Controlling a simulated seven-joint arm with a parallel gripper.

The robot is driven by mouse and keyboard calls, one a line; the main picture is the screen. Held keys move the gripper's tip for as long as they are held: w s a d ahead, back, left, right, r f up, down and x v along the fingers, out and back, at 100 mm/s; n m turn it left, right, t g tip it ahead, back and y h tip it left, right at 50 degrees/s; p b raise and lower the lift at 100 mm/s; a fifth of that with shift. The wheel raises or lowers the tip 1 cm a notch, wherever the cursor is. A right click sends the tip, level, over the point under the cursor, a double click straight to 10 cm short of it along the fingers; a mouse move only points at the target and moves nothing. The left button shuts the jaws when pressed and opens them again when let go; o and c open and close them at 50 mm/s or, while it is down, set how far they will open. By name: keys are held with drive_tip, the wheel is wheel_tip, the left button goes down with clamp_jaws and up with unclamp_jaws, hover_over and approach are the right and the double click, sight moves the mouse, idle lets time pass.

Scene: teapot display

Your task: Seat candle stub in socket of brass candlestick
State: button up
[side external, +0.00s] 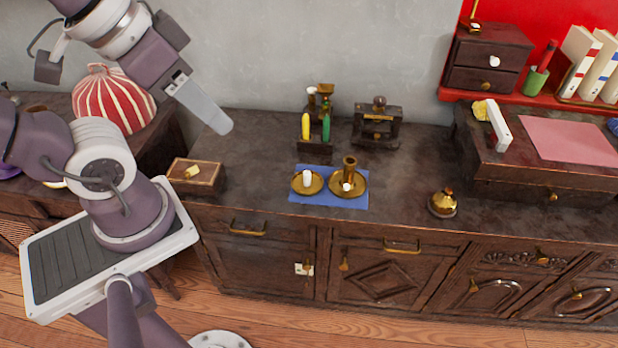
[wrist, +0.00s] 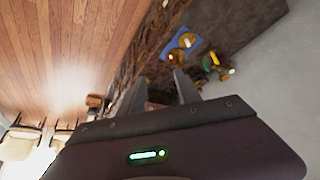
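The brass candlestick (side external: 350,165) stands upright on a blue cloth (side external: 316,199) on the dark cabinet top. A small white spot shows on the front of its dish; I cannot tell what it is. A short white candle stub (side external: 308,177) stands in a shallow brass dish (side external: 296,184) just left of the candlestick. My gripper (side external: 222,128) is in the air, up and left of the cloth, touching nothing. In the wrist view, its two fingers stand apart and empty (wrist: 160,76). The brass pieces and cloth (wrist: 168,46) are small there, and the stub is not clear.
A rack with yellow and green candles (side external: 315,147) and a dark device (side external: 377,122) stand behind the cloth. A brass bell (side external: 443,203) is to the right, a small wooden box (side external: 195,175) to the left. The counter between box and cloth is clear.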

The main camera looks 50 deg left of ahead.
drive_tip(key=shift+o, duration=0.4)
drive_tip(key=n+g, duration=0.6)
drive_tip(key=n, duration=1.3)
hover_over(307, 172)
wheel_tip(307, 172, down, 34)
drive_tip(key=shift+s+d+f, duration=0.1)
drive_tip(key=shift+f, duration=0.15)
wheel_tip(307, 172, down, 7)
drive_tip(key=shift+f, duration=0.1)
clamp_jaws()
